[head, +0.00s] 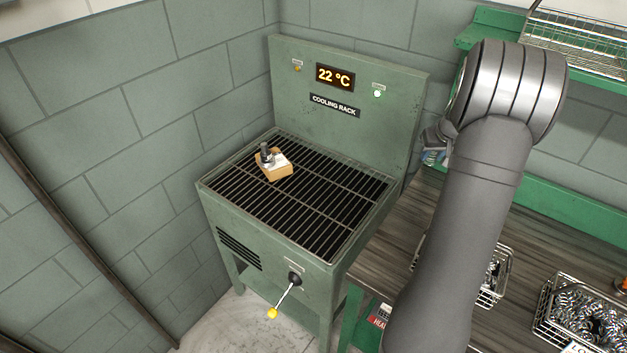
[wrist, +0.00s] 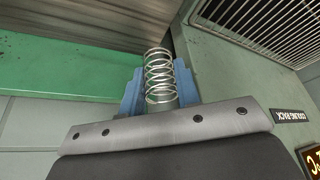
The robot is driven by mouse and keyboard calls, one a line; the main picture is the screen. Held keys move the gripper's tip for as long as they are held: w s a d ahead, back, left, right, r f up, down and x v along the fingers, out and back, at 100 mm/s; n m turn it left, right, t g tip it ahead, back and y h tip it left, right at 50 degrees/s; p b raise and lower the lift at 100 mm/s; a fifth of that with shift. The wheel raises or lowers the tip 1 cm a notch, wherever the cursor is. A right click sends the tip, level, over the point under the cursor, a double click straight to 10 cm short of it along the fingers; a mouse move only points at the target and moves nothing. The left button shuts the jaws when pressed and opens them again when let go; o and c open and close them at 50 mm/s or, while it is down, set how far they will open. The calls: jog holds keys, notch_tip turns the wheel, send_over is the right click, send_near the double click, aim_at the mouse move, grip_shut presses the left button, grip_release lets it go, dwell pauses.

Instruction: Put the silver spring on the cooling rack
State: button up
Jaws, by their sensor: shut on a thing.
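The silver spring (wrist: 158,75) stands out between the blue fingers of my gripper (wrist: 160,90) in the wrist view. My gripper is shut on it. The cooling rack (head: 340,205) is a green cabinet with a dark slatted top, left of my arm in the head view. Its grille (wrist: 265,30) shows at the upper right of the wrist view, apart from the spring.
The rest of the grille is clear. A lever with a yellow knob (head: 272,313) sticks out in front. A wire basket of springs (head: 590,318) stands on the bench at right.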

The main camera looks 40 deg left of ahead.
jog(key=s+a+f+n+g+y, duration=0.1)
jog(key=s+a+n, duration=0.1)
jog(key=s+a, duration=0.55)
jog(key=s+a+f+n, duration=0.15)
jog(key=s+a, duration=0.35)
jog(key=a, duration=0.6)
send_near(317, 178)
jog(key=shift+w+a+f, duration=0.45)
jog(key=shift+w+a, duration=0.15)
jog(key=shift+w, duration=0.25)
jog(key=shift+a+f, duration=0.35)
jog(key=shift+a, duration=0.1)
jog(key=shift+f, duration=1.9)
jog(key=shift+f, duration=0.15)
jog(key=o, duration=0.9)
jog(key=shift+o, duration=0.2)
